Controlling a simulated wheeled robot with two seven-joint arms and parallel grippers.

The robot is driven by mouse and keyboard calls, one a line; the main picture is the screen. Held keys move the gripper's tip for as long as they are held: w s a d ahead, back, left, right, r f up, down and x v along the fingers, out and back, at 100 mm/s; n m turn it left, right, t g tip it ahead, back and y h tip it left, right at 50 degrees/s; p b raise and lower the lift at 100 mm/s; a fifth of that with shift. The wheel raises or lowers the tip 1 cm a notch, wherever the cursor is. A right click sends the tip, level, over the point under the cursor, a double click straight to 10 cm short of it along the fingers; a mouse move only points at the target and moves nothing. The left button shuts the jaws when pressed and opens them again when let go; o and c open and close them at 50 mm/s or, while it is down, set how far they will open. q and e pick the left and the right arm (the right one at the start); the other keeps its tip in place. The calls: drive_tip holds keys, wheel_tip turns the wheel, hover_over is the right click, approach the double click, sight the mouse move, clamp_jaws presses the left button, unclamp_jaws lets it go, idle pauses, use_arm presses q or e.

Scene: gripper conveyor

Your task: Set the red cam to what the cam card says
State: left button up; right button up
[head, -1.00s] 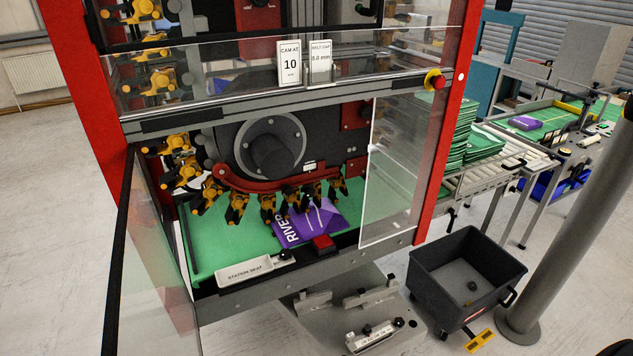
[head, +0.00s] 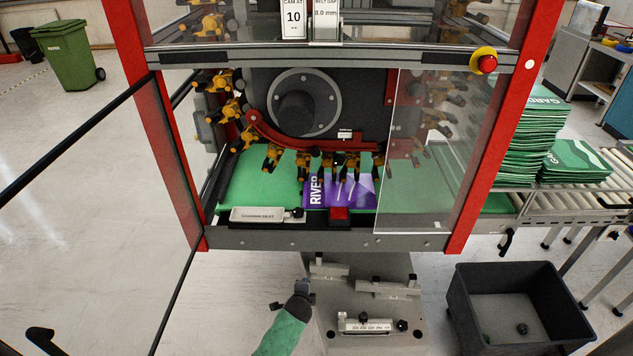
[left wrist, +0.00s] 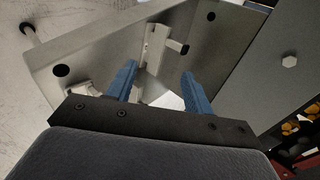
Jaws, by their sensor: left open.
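The cam card (head: 293,18) stands on the machine's upper front and reads "CAM AT 10". The red cam (head: 270,136) is a curved red rail below the dark round hub, running right into a straight section. A small white label (head: 345,133) sits on the rail; its print is too small to read. Yellow-black grippers hang along the rail. My left gripper (head: 303,287) is low in front of the machine, beside the grey stand and well below the cam. Its blue fingers in the left wrist view (left wrist: 160,75) are apart with nothing between them. My right gripper is out of view.
A belt-gap card (head: 326,20) reads 8.0 mm. A purple bag (head: 340,192) lies on the green belt (head: 250,185). A clear door (head: 425,150) covers the opening's right side; the left is open. A dark bin (head: 462,310) stands right of the grey stand (head: 380,268).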

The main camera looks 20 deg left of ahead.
use_arm(q)
drive_tip(key=w+a+r+m+t+y, duration=0.1)
drive_tip(key=w+r+m, duration=0.15)
drive_tip(key=r, duration=0.45)
drive_tip(key=w+r+m+t, duration=0.1)
drive_tip(key=w+r, duration=0.3)
drive_tip(key=r, duration=0.4)
drive_tip(key=m+t+y+b, duration=0.1)
drive_tip(key=m+t+y, duration=0.1)
drive_tip(key=m+t, duration=0.65)
approach(315, 154)
drive_tip(key=w+r+m+g, duration=0.2)
drive_tip(key=w+r+g, duration=0.1)
drive_tip(key=shift+w+a+f, duration=0.15)
drive_tip(key=shift+w+a, duration=0.15)
drive_tip(key=shift+w, duration=0.1)
drive_tip(key=p+x, duration=0.2)
drive_tip(key=x, duration=0.3)
drive_tip(key=shift+w, duration=0.3)
drive_tip(key=shift+w+a+f, duration=0.15)
drive_tip(key=shift+w+a, duration=0.05)
drive_tip(key=shift+w, duration=0.35)
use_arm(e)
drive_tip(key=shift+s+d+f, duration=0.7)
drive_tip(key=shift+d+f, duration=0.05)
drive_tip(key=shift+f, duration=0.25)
